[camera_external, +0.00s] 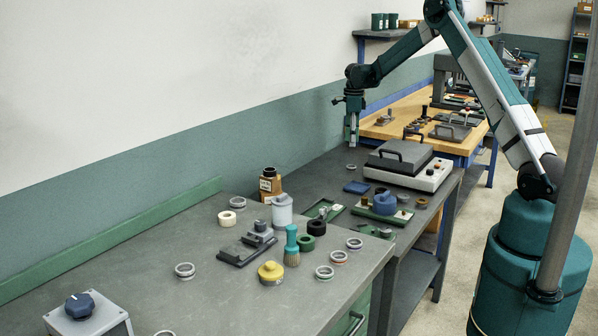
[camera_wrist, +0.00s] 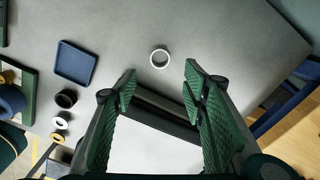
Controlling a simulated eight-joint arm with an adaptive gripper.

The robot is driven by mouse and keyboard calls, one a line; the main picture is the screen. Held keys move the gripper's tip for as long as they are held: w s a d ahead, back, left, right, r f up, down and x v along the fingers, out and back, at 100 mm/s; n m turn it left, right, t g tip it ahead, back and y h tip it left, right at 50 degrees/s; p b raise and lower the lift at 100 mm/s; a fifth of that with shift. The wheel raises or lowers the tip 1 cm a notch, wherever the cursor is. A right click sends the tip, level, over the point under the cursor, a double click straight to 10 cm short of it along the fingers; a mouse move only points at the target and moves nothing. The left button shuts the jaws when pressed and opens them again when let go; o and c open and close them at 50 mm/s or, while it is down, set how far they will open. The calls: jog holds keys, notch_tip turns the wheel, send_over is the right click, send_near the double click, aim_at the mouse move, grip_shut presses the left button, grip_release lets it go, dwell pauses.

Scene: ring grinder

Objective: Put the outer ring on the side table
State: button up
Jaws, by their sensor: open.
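A pale metal ring (camera_external: 351,168) lies flat on the dark grey table that adjoins the near workbench; I take this table for the side table (camera_external: 325,177). The ring also shows in the wrist view (camera_wrist: 160,50), lying just beyond the fingertips with bare table around it. My gripper (camera_external: 351,143) points down above the ring, apart from it. In the wrist view my gripper (camera_wrist: 159,82) is open, with its green fingers spread and nothing between them. I cannot tell for certain whether this is the outer ring, as several similar rings lie on the near workbench.
A blue tray (camera_external: 356,187) and a grey box machine with a handle (camera_external: 408,165) stand near the ring. The near workbench (camera_external: 130,260) carries several rings, a brush (camera_external: 291,245) and bottles. A wooden bench (camera_external: 400,105) stands behind. The wall runs along the left.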

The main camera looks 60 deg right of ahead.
jog(key=shift+a, duration=0.1)
jog(key=s+a+r+n+t, duration=0.1)
jog(key=s+a+r+n, duration=0.35)
jog(key=a+r, duration=0.55)
jog(key=s+a+r+n+t+h, duration=0.1)
jog(key=s+a+r+n, duration=0.3)
jog(key=a+r, duration=0.6)
jog(key=s+a+r+n+t, duration=0.1)
jog(key=s+a+r+n, duration=0.2)
jog(key=a+r+n, duration=0.7)
jog(key=s+a+n+t, duration=0.2)
jog(key=s+a+n, duration=0.1)
jog(key=s+a, duration=1.3)
jog(key=s+a+f+n+t, duration=0.1)
jog(key=s+a+f+n, duration=0.1)
jog(key=s+a+n, duration=0.2)
jog(key=s+a+f+n+t+y, duration=0.1)
jog(key=s+a+f+n, duration=0.2)
jog(key=s, duration=0.8)
jog(key=a+n, duration=0.2)
jog(key=a, duration=0.1)
jog(key=shift+a+f, duration=0.2)
jog(key=shift+a, duration=0.15)
